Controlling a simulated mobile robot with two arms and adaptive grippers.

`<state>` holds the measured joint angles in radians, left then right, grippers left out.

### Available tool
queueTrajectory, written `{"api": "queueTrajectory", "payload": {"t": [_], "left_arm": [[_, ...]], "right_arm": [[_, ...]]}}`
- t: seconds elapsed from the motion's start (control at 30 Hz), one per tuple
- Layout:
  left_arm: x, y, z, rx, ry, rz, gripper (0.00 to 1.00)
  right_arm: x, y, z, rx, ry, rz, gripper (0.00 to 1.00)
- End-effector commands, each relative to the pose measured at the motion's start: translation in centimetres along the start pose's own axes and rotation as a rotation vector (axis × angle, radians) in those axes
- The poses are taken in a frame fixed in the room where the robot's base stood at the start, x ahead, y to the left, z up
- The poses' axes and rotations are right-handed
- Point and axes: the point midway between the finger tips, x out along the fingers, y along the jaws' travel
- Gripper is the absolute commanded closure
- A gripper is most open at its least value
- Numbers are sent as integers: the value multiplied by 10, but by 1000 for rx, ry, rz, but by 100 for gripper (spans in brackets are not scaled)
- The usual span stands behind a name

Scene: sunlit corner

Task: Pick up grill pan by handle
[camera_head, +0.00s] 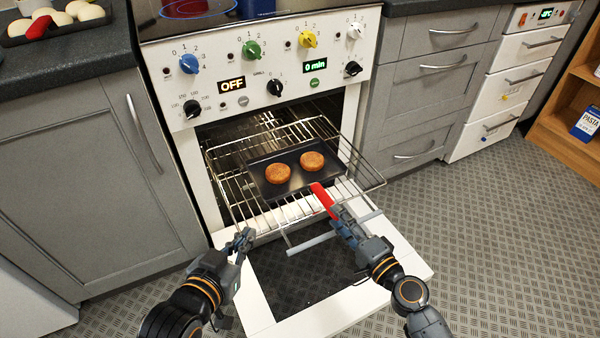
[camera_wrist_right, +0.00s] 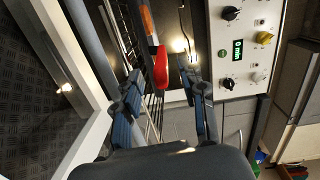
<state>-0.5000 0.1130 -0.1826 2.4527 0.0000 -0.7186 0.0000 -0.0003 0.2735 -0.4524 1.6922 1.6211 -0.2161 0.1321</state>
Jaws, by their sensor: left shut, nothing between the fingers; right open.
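The grill pan (camera_head: 271,162) is a dark, shallow tray that sits on the pulled-out wire rack of the oven and carries two round brown patties. Its red handle (camera_head: 321,194) points out toward the front right. My right gripper (camera_head: 336,214) is at the handle's outer end and hides part of it. In the right wrist view the red handle (camera_wrist_right: 160,68) lies between the spread fingers of the open gripper (camera_wrist_right: 162,77). Contact with the fingers cannot be made out. My left gripper (camera_head: 243,240) is shut and empty, left of the rack above the oven door.
The wire rack (camera_head: 372,183) sticks out over the lowered oven door (camera_head: 262,303). Grey cabinets (camera_head: 75,190) flank the oven. A tray (camera_head: 60,27) with several pale buns and a red handle is on the left counter. The floor at right is clear.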

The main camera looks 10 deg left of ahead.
Motion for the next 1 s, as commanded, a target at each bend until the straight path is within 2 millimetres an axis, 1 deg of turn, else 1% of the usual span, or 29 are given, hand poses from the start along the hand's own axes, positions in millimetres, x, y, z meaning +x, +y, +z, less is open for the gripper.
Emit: {"api": "queueTrajectory", "payload": {"t": [0.03, 0.17, 0.23, 0.37, 0.5, 0.6, 0.8, 0.83, 0.87, 0.9, 0.97, 1.0], "left_arm": [[0, 0, 2, 0, -11, -1, 100], [-1, -1, 4, 0, -22, -1, 100], [-1, -1, 5, 0, -24, -2, 100], [0, 0, 4, 0, -18, -1, 100], [0, 0, 0, 0, 2, 0, 100], [1, 0, -2, 0, 15, 0, 100], [1, 0, -3, 0, 17, 0, 100], [1, 0, -3, 0, 17, 0, 100], [1, 0, -3, 0, 17, 0, 100], [1, 0, -3, 0, 16, 0, 100], [1, 0, -3, 0, 16, 0, 100], [1, 0, -3, 0, 16, 0, 100]], "right_arm": [[6, -1, 0, 0, -1, -1, 59], [12, 0, 0, -1, -1, 0, 59], [20, 0, -3, -3, 0, 0, 59], [39, -1, -8, -2, -1, -1, 59], [57, 0, -8, -1, -1, -1, 59], [61, 0, -8, -2, -1, 1, 59], [62, 0, -8, -2, -1, 1, 59], [62, 0, -8, -2, -1, 1, 63], [62, 0, -8, -2, -1, 1, 69], [61, 0, -8, -2, -1, 1, 77], [61, 0, -8, -2, -1, 1, 89], [61, 0, -8, -2, -1, 1, 97]]}}
